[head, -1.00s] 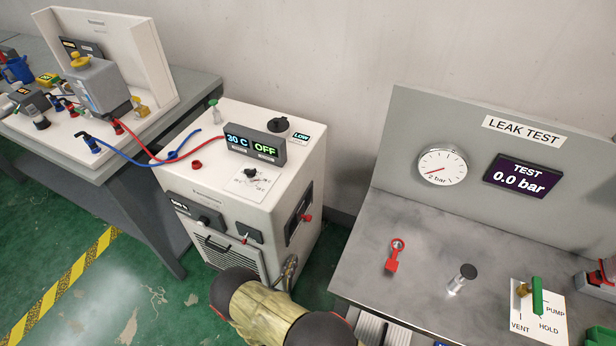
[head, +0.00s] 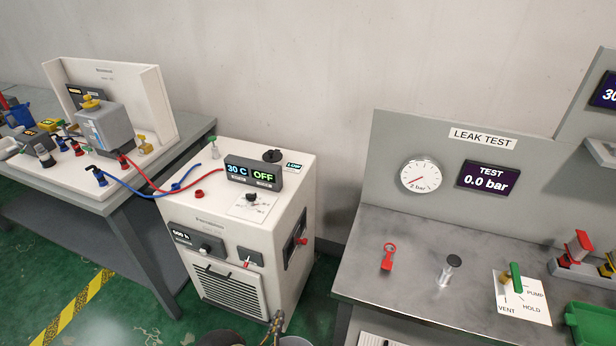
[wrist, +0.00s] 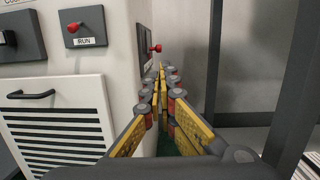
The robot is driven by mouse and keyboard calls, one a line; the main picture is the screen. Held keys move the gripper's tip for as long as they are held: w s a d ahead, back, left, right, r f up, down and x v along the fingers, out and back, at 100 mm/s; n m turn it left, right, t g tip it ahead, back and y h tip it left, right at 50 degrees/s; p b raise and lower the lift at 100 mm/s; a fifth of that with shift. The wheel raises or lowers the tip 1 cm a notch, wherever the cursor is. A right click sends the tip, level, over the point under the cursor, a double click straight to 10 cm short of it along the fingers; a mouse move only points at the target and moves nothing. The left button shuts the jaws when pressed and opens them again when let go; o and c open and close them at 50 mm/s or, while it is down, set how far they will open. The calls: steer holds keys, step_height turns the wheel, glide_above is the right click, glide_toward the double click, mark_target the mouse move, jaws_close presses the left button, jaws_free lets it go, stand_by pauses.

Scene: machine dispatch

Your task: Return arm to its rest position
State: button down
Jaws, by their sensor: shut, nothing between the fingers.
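My gripper (wrist: 162,80) is shut and empty, its yellow fingers together in the middle of the wrist view. It points along the right side of the white chiller cabinet (wrist: 128,50), toward a red knob on that side; I cannot tell how close they are. In the head view only the tip of my arm (head: 274,328) shows at the bottom edge, in front of the cabinet (head: 230,225). The rest of the arm is hidden below the frame.
The leak test bench (head: 400,240) stands on the right, its screen reading 0.0 bar. A grey table (head: 140,210) with a white fixture stands on the left. Red and blue hoses (head: 135,185) run from it to the cabinet, whose display (head: 252,173) shows 30 C and OFF.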

steer(key=s+d+f+m+g+h, duration=0.2)
steer(key=s+d+f+g+h, duration=0.25)
steer(key=d, duration=0.35)
steer(key=s+d+r+m+g+h, duration=0.4)
steer(key=s+d+r+m+g, duration=0.1)
steer(key=d+r+m+g, duration=0.15)
steer(key=s+d+r+m+g+y, duration=0.1)
steer(key=s+r+m+g+y, duration=0.25)
steer(key=r+m, duration=0.4)
steer(key=s+d+r+m+g+y, duration=0.2)
steer(key=s+r+m+g+y, duration=0.15)
steer(key=r, duration=0.75)
steer(key=s+d+r+m+g+y, duration=0.1)
steer(key=s+r+m+g+y, duration=0.2)
steer(key=r+m, duration=0.5)
steer(key=s+d+r+m+t+y, duration=0.1)
steer(key=d+r, duration=0.4)
steer(key=r, duration=0.6)
steer(key=s+d+r+m+t+y, duration=0.1)
steer(key=d+r+m+t+y, duration=0.2)
steer(key=r, duration=0.7)
steer(key=d+m+t, duration=0.1)
steer(key=d+t, duration=0.1)
steer(key=t, duration=0.1)
steer(key=shift+s+d+r+t, duration=0.15)
steer(key=shift+s+r+t, duration=0.15)
steer(key=shift+r, duration=0.1)
